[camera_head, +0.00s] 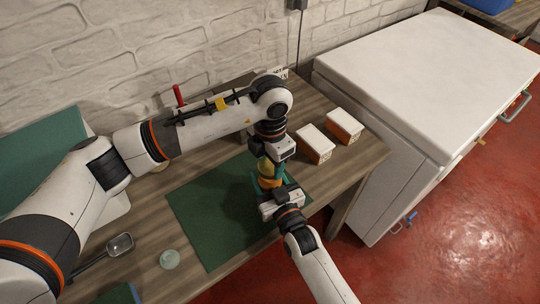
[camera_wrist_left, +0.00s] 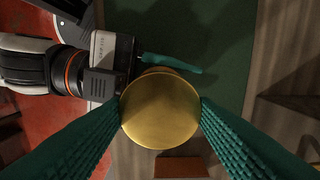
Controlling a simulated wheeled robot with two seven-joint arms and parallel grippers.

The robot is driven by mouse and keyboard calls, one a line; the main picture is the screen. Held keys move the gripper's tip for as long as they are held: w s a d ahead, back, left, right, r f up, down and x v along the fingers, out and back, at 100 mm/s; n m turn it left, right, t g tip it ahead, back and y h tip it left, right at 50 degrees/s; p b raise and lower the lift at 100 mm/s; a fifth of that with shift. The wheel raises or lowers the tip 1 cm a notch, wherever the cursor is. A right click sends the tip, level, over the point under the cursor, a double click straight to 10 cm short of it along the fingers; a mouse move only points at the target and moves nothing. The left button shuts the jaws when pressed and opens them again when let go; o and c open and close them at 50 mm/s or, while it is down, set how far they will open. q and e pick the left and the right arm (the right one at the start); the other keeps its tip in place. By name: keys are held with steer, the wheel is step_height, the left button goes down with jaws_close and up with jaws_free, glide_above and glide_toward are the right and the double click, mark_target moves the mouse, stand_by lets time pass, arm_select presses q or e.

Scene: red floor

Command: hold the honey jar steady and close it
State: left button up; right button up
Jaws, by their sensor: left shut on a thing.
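A round gold lid (camera_wrist_left: 160,108) sits between the two teal fingers of my left gripper (camera_wrist_left: 160,112), which is shut on it. In the head view my left gripper (camera_head: 271,165) points down over the orange-yellow honey jar (camera_head: 267,170) near the mat's right edge. The jar is mostly hidden by the grippers; in the left wrist view the lid covers nearly all of it. I cannot tell whether the lid touches the jar. My right gripper (camera_head: 270,184) reaches in low from the front, its teal fingers around the jar. One of its fingers shows beside the jar in the left wrist view.
A green mat (camera_head: 205,215) lies on the wooden table (camera_head: 160,262). Two white-topped orange boxes (camera_head: 315,143) (camera_head: 344,125) stand at the right. A small glass dish (camera_head: 169,259) and a metal scoop (camera_head: 119,245) lie at the left. A white chest (camera_head: 430,75) stands beyond the table's right end.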

mark_target(270, 183)
stand_by(0.5)
arm_select(q)
steer(key=shift+f, duration=0.9)
steer(key=shift+f, duration=0.55)
